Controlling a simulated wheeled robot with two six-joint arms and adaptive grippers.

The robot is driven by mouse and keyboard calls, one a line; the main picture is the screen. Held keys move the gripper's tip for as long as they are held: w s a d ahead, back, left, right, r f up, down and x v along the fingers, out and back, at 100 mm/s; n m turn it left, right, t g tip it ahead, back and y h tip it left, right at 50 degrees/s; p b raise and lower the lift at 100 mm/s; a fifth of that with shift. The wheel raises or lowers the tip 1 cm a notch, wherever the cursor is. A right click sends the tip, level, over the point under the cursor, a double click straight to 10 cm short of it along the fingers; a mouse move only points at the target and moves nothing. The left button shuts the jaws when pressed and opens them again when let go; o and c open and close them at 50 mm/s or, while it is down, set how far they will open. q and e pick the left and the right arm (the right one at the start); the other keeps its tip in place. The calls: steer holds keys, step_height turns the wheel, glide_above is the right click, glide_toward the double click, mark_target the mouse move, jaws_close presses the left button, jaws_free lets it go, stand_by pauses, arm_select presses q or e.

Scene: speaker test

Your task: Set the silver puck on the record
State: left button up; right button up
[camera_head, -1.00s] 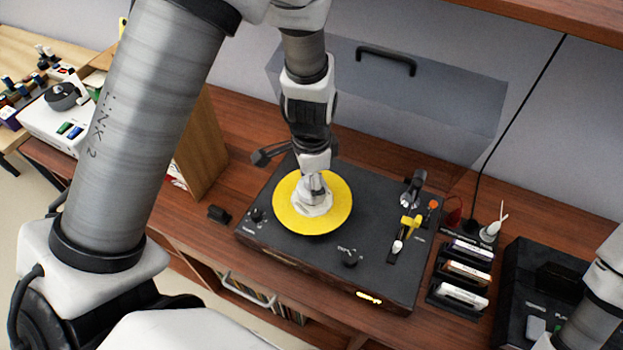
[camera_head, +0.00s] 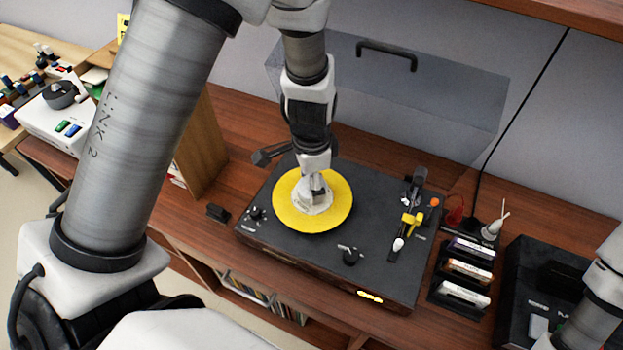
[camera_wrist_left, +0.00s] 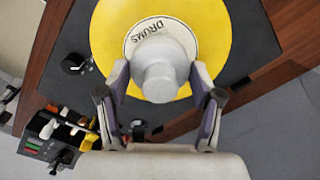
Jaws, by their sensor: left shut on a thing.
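The silver puck (camera_wrist_left: 160,78) is between the fingers of my left gripper (camera_wrist_left: 160,72) in the left wrist view, over the middle of the record. My left gripper is shut on it. The record (camera_head: 336,216) is a yellow disc with a white label (camera_wrist_left: 132,38) reading "DRUMS", lying on the black turntable (camera_head: 290,250). In the head view my left gripper (camera_head: 316,188) points down at the record's centre and mostly hides the puck. I cannot tell whether the puck touches the label. My right gripper is out of view.
The tonearm (camera_head: 414,192) stands right of the record, with a yellow-topped piece (camera_head: 411,222) beside it. The clear lid (camera_head: 420,105) is raised behind. A rack of cartridges (camera_head: 466,272) and a black device (camera_head: 545,285) stand at right. A wooden panel (camera_head: 200,145) stands at left.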

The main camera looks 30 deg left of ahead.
arm_select(q)
steer(key=shift+f+b, duration=0.65)
steer(key=shift+f, duration=0.2)
stand_by(0.3)
steer(key=o, duration=1.5)
step_height(320, 180, up, 5)
steer(key=p, duration=0.4)
steer(key=shift+r, duration=0.1)
